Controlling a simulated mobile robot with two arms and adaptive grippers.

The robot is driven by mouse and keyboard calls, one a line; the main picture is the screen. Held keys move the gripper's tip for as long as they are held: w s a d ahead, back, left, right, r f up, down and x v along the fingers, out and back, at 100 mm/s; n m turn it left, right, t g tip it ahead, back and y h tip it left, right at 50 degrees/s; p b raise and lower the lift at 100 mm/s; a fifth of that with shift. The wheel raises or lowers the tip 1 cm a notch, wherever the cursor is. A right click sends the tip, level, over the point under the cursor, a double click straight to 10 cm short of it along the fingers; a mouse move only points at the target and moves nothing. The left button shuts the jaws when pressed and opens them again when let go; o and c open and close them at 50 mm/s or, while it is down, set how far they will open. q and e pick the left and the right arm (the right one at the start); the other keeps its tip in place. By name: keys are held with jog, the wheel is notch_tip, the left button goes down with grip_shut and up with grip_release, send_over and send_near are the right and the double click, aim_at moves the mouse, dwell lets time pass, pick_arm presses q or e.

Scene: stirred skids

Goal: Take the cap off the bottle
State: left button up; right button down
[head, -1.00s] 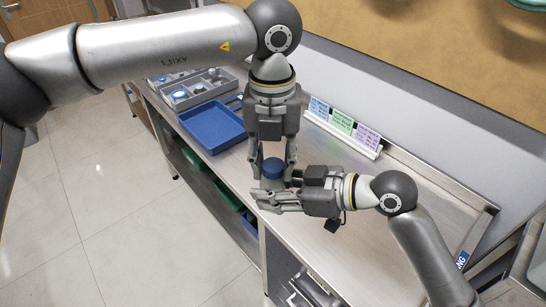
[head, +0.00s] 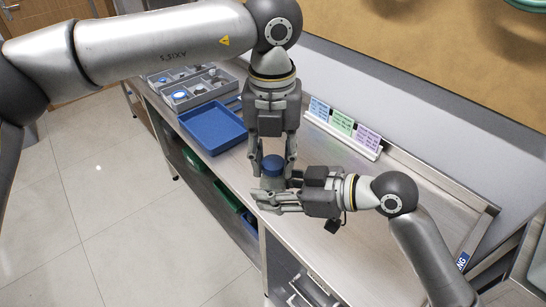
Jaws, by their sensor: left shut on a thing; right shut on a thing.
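The bottle (head: 271,182) is a small grey body standing upright near the front edge of the bench, largely hidden by my grippers. Its blue cap (head: 272,164) is above it; I cannot tell whether there is a gap between them. My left gripper (head: 272,168) points straight down from above, with its fingers shut on either side of the cap. My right gripper (head: 270,197) comes in level from the right, low down, shut on the bottle's body. Its fingers hide the lower part of the bottle.
A blue tray (head: 213,128) lies on the bench to the left, empty. Behind it a grey divided bin (head: 196,92) holds small parts. Colored cards (head: 342,124) stand in a holder along the wall. The bench (head: 400,200) is clear to the right.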

pick_arm(q)
jog(key=shift+r, duration=0.75)
pick_arm(e)
jog(key=shift+f, duration=0.1)
